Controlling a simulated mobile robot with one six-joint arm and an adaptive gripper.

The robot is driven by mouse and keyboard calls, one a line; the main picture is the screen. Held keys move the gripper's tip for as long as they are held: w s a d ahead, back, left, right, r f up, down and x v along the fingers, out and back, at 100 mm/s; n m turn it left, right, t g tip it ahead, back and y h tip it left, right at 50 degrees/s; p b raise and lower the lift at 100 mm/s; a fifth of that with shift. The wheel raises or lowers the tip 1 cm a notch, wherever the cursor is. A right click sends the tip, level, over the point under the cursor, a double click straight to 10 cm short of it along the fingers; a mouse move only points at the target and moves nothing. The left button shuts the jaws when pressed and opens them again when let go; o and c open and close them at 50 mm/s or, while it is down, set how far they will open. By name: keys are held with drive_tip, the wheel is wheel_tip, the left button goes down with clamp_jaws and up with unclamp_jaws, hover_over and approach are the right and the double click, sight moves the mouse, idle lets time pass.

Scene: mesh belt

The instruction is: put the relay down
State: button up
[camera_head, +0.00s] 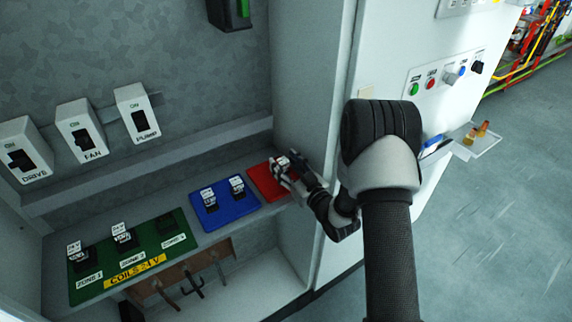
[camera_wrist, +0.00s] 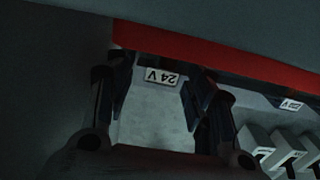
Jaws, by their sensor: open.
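A relay (camera_head: 283,161) with a pale top sits at the red mat (camera_head: 258,184) on the cabinet shelf. My gripper (camera_head: 288,171) is at the mat, with its fingers around the relay and partly hiding it. In the wrist view, my gripper (camera_wrist: 158,85) is open, one finger on each side of the relay's white "24 V" label (camera_wrist: 162,77), which appears upside down. A gap shows beside the label. The red mat (camera_wrist: 220,50) runs behind it. The relay's lower part is hard to make out, so I cannot tell how it touches the mat.
A blue mat (camera_head: 211,219) with two relays lies left of the red one. A green "COILS 24 V" board (camera_head: 150,262) holds relays at ZONE 1 and ZONE 2; ZONE 3 shows none. DRIVE, FAN and PUMP switches (camera_head: 83,131) stand behind. The cabinet's side panel (camera_head: 312,80) is close right.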

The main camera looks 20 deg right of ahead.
drive_tip(key=shift+r, duration=0.15)
drive_tip(key=shift+s+d+p, duration=0.1)
drive_tip(key=shift+s+p, duration=0.1)
drive_tip(key=shift+p, duration=0.1)
drive_tip(key=p+v, duration=0.1)
drive_tip(key=v, duration=1)
drive_tip(key=shift+s, duration=0.3)
drive_tip(key=shift+d, duration=0.1)
